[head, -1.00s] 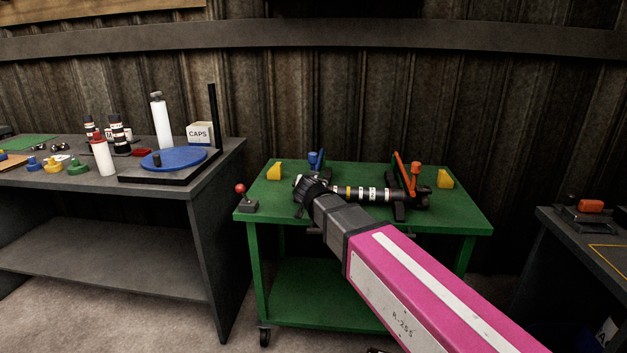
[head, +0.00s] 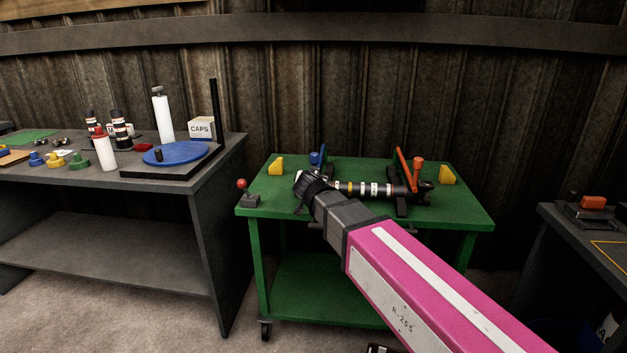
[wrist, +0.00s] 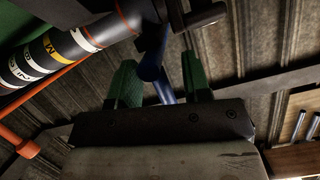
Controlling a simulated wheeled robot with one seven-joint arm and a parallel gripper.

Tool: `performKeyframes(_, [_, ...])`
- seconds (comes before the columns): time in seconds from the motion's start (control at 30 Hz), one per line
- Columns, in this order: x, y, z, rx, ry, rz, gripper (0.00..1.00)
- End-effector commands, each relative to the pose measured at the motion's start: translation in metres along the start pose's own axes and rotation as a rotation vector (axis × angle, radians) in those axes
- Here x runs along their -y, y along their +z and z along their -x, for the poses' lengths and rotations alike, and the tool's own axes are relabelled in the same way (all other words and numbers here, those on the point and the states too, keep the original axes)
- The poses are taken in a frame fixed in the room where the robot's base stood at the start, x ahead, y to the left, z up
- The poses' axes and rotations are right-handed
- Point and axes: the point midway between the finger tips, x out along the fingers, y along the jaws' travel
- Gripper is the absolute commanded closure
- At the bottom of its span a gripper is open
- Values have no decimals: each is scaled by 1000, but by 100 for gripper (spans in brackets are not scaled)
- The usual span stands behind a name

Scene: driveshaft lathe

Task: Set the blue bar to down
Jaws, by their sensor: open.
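The blue bar (head: 323,154) stands near the back of the green lathe cart, at the left end of the striped shaft (head: 362,189). In the head view it looks roughly upright, and its lower part is hidden behind my arm's end. In the wrist view the blue bar (wrist: 152,64) shows between the two green fingers of my gripper (wrist: 158,75). The fingers are apart, one on each side of it, with visible gaps. I cannot tell whether either finger touches it. The fingertips are not clear in the head view.
An orange bar (head: 403,168) leans at the shaft's right end. A grey bench (head: 60,180) with bottles is left; another dark bench (head: 560,225) is right.

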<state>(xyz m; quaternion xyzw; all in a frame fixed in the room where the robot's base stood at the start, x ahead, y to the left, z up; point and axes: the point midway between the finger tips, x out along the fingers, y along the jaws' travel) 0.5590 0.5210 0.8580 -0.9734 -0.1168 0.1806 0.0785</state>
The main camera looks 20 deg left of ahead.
Motion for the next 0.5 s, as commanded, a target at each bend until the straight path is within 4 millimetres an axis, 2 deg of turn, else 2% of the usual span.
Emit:
performKeyframes(0.03, [-2, 0, 12, -1, -2, 0, 56])
performKeyframes(0.2, [-1, 1, 46, 0, -3, -1, 56])
performKeyframes(0.4, [0, 1, 76, 0, -4, -2, 56])
performKeyframes(0.5, [0, 1, 85, 1, -3, -2, 56])
